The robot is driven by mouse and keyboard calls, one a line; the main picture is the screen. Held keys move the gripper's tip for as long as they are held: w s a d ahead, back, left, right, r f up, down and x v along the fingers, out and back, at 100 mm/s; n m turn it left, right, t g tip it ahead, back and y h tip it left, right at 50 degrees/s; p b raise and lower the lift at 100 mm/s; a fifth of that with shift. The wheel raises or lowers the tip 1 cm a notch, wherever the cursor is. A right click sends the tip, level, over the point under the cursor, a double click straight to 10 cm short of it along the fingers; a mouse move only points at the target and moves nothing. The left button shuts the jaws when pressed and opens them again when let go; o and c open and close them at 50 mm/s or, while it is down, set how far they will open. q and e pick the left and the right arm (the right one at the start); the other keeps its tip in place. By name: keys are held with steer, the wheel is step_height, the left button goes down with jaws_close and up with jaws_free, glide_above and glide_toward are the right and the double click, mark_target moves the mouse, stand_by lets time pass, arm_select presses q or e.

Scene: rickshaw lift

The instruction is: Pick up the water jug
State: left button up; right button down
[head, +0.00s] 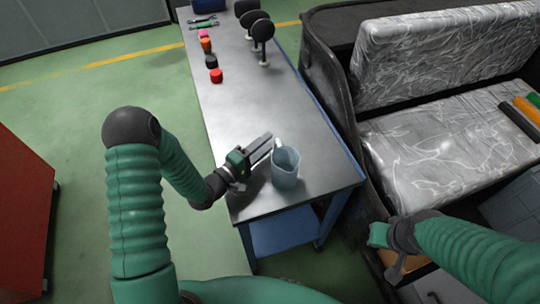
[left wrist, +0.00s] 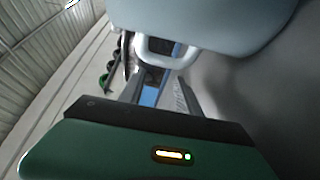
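A translucent blue-grey water jug (head: 285,172) stands upright near the front end of the metal-topped table. Its body fills the top of the left wrist view (left wrist: 205,20), with its pale loop handle (left wrist: 168,58) below it. My left gripper (head: 268,146) is beside the jug's handle side, just above the tabletop. In the left wrist view the two fingers (left wrist: 160,85) are apart with a gap between them, near the handle; I cannot tell whether they touch it. My right gripper (head: 380,236) is at the lower right, away from the jug; its fingers are not clear.
The table (head: 245,120) has a red cap (head: 216,76), other small coloured items and black round-headed objects (head: 262,32) toward its far end. A rickshaw with a plastic-wrapped seat (head: 450,130) stands close on the right. A red cabinet (head: 22,215) is at left.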

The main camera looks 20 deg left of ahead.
arm_select(q)
steer(key=o, duration=0.9)
steer(key=shift+a, duration=0.1)
